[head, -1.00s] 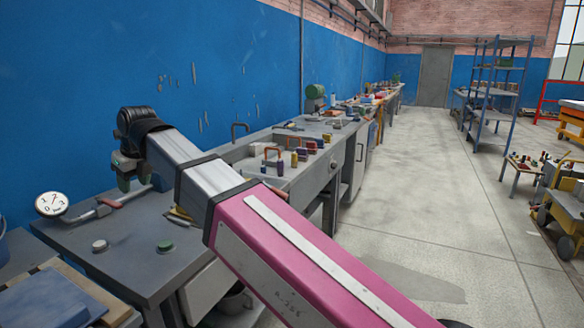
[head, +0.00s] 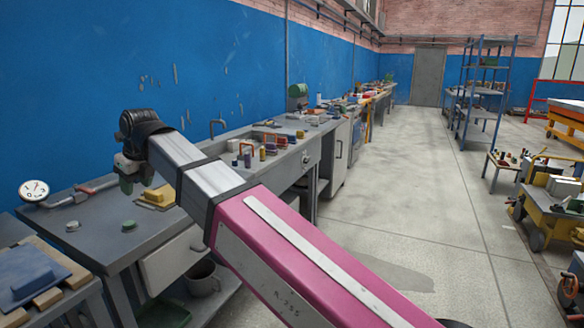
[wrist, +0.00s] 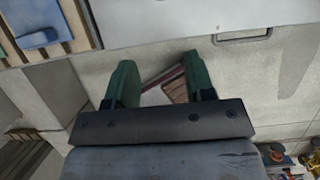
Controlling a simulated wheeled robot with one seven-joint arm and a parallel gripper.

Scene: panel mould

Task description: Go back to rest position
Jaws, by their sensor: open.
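My pink and silver arm reaches from the lower right of the head view toward the grey workbench (head: 95,225) at left. My gripper (head: 126,187) has green fingers and hangs by the bench. In the wrist view the gripper (wrist: 160,80) shows its two fingers spread apart, with nothing held between them. Beyond the gap is a brown and reddish shape that I cannot identify. A yellow block (head: 160,195) lies on the bench just right of the gripper in the head view.
A dial gauge (head: 34,190) and two small round buttons lie on the bench. A blue panel mould (head: 30,275) rests on wooden slats at the lower left. A sink and long bench run along the blue wall. The floor (head: 400,215) is clear; yellow carts stand at right.

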